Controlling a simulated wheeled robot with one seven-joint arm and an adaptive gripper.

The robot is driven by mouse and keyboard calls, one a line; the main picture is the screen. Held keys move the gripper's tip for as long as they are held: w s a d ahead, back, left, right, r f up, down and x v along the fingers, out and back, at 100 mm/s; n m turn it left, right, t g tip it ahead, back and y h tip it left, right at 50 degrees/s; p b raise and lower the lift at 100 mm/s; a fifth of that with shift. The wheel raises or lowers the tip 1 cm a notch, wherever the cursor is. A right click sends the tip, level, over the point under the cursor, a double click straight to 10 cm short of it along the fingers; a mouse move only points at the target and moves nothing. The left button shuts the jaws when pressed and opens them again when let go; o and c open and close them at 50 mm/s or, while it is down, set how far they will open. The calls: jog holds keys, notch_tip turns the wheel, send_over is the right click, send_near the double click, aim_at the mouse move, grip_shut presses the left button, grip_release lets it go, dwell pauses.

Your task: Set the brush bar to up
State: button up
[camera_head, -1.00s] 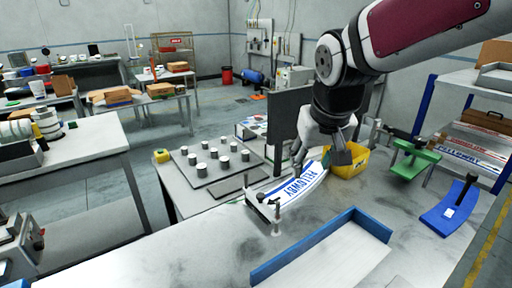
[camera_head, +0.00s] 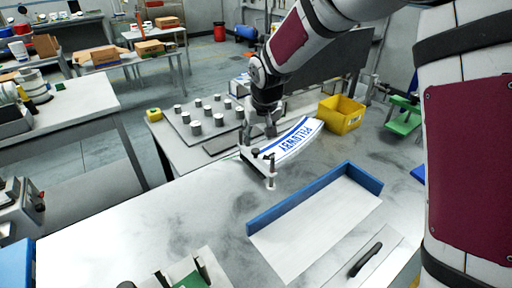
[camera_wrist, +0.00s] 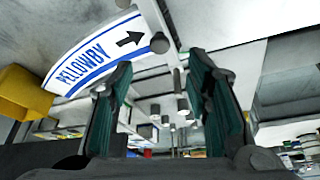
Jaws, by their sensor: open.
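The label magazine holds a curved white label stack (camera_head: 298,138) with blue stripes and "PELLOWBY" lettering. What looks like the brush bar (camera_head: 257,162), a pale bar with dark knobs, crosses the left end of the stack. In the wrist view a grey bar with a dark round knob (camera_wrist: 159,43) lies just beyond my fingers, by the label's black arrow. My gripper (camera_head: 262,133) is above the bar's far end, fingers pointing down. In the wrist view my gripper (camera_wrist: 160,66) is open with two green-padded fingers apart and nothing clearly between them. I cannot tell whether it touches the bar.
A yellow bin (camera_head: 341,115) stands behind the labels. A plate with several grey cylinders (camera_head: 196,128) is at the back left. A blue-edged white tray (camera_head: 315,215) lies in front. A black handle (camera_head: 366,259) is at the front right.

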aim_at(256, 150)
jog(key=x, duration=0.8)
jog(key=shift+f, duration=0.1)
grip_shut()
